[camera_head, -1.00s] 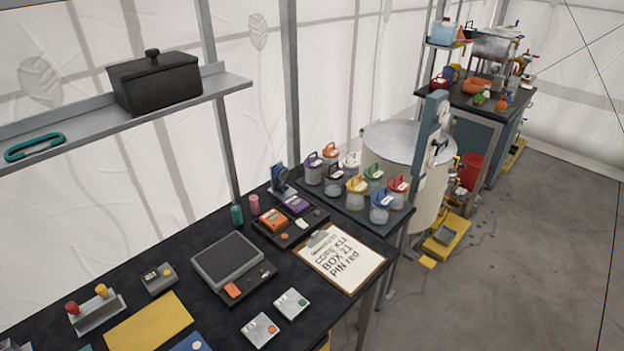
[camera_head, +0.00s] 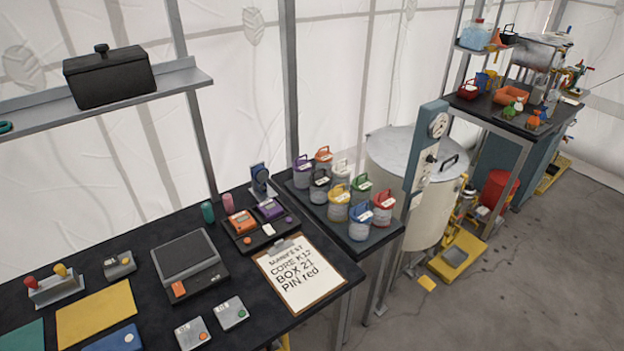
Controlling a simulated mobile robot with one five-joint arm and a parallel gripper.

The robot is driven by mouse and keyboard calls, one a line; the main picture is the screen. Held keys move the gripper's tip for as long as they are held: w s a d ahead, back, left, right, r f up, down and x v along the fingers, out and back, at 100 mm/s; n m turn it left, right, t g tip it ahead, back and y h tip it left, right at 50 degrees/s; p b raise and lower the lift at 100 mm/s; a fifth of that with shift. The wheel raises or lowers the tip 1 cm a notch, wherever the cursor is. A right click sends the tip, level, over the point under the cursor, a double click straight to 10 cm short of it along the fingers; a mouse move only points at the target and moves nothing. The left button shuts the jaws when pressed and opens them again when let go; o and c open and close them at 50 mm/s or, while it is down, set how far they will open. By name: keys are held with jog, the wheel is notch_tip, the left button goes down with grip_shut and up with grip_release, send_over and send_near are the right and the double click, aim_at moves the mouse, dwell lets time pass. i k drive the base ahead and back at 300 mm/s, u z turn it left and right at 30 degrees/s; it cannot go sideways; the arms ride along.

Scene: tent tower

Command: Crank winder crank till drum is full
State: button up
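I cannot make out the winder, its crank or its drum for certain. At the far right, on the back bench, a small device with green, red and yellow parts (camera_head: 573,76) is too small to tell apart. A small blue upright device (camera_head: 259,180) stands at the back of the near bench; I cannot tell what it is. A large pale round vessel (camera_head: 432,215) with a grey lid stands on the floor beyond the near bench. My gripper is not in view.
A red bucket (camera_head: 497,188) is near the back bench. The floor (camera_head: 560,270) at right is clear.

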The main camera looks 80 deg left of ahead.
aim_at(263, 176)
jog(key=i, duration=0.85)
jog(key=u, duration=3.5)
jog(key=i, duration=1.55)
jog(key=z, duration=0.05)
